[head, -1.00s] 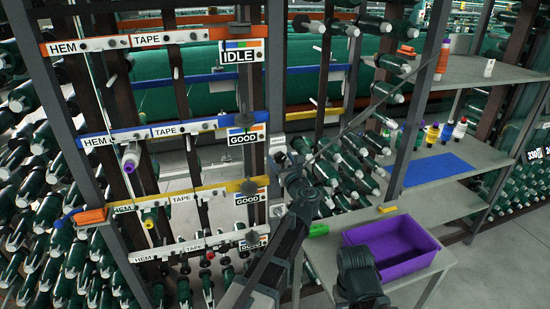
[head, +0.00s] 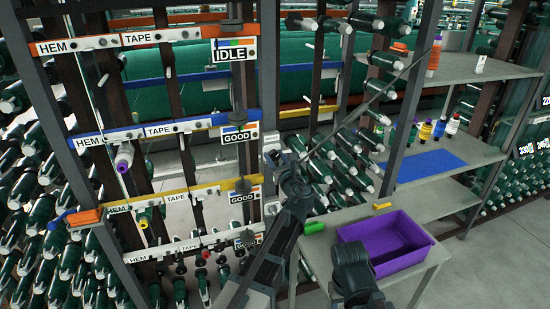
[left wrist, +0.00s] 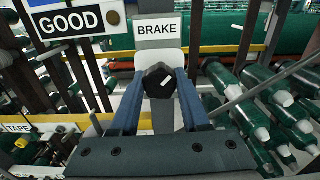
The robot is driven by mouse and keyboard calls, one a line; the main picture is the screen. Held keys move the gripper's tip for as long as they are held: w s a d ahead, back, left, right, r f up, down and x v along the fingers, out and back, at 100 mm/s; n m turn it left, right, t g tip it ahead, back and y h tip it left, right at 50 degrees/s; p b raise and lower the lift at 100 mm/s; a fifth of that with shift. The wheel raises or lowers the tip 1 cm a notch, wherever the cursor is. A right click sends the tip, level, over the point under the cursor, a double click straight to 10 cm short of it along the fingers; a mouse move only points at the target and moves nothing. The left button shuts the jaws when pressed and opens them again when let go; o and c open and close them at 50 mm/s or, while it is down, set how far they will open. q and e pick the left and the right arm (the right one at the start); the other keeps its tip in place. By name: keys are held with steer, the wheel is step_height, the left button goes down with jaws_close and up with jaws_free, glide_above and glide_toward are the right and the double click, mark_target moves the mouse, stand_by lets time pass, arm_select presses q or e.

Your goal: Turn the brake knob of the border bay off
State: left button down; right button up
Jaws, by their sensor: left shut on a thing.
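The black brake knob (left wrist: 158,80) has a short white mark, tilted up to the right, in the left wrist view. It sits on a pale plate under a BRAKE label (left wrist: 157,29). My left gripper (left wrist: 156,92) is shut on the knob, with one blue-grey finger on each side. In the head view my left gripper (head: 288,172) reaches up to the pale plate (head: 271,143) beside the blue rail's GOOD sign (head: 240,134). The knob is hidden there. My right gripper does not show clearly. I cannot tell which bay is the border bay.
The rack has orange, blue and yellow rails with HEM and TAPE tags; the top sign reads IDLE (head: 233,51). Dark green spools (head: 345,165) crowd the gripper's right side. A purple bin (head: 425,240) stands on a table at lower right. Grey shelves (head: 470,68) stand behind.

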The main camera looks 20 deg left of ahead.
arm_select(q)
steer(key=n, duration=1.5)
steer(key=shift+f+n, duration=0.1)
steer(key=shift+n, duration=0.2)
steer(key=n, duration=0.4)
steer(key=shift+s, duration=0.1)
steer(key=n, duration=0.8)
steer(key=shift+n, duration=0.3)
steer(key=n, duration=0.3)
steer(key=shift+f+n, duration=0.1)
steer(key=shift+n, duration=2)
